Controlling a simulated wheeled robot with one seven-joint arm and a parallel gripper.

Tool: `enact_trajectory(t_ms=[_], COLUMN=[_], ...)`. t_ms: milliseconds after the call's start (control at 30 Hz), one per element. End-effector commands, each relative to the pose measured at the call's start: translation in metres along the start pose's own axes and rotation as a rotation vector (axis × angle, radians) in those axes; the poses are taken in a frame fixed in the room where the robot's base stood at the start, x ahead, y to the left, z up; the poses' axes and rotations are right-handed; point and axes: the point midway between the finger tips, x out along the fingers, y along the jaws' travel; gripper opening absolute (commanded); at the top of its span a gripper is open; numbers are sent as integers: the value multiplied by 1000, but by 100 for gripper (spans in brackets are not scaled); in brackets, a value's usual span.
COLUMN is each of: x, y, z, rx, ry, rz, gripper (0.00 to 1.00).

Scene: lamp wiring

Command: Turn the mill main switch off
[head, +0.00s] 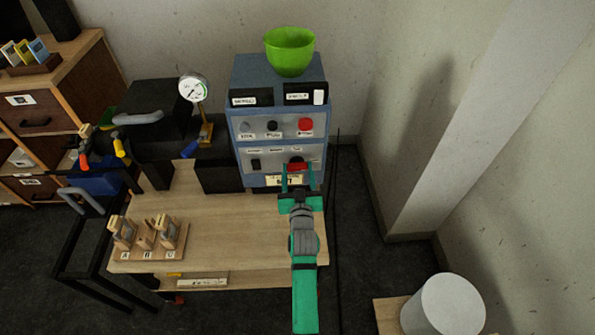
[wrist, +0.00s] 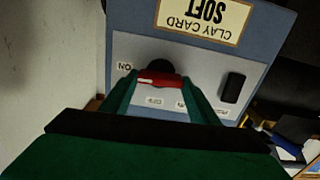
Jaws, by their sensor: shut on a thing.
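The main switch is a red handle (head: 297,166) on a black round base, low on the right of the blue-grey control cabinet (head: 242,130). In the wrist view the red handle (wrist: 160,79) lies nearly level across the picture between my fingers, with the black base (wrist: 160,66) behind it. An ON label (wrist: 124,66) is beside it, and an OFF label (wrist: 153,100) sits on the panel close by. My gripper (head: 297,176) is shut on the red handle; it also shows in the wrist view (wrist: 158,88). My fingers hide part of the panel around the switch.
A black rocker switch (wrist: 233,87) is on the same panel. Above are a grey knob, a black knob and a red button (head: 305,124). A green bowl (head: 289,50) stands on the cabinet. A wooden block rack (head: 148,255) stands on the bench; a dial gauge (head: 193,88) is left of the cabinet.

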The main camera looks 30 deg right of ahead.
Motion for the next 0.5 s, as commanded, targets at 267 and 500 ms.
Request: enact_trajectory(t_ms=[267,500], x=[-1,-1], y=[-1,-2], z=[1,1], rx=[-178,-403], ry=[0,0], rz=[0,-1], gripper=[32,32])
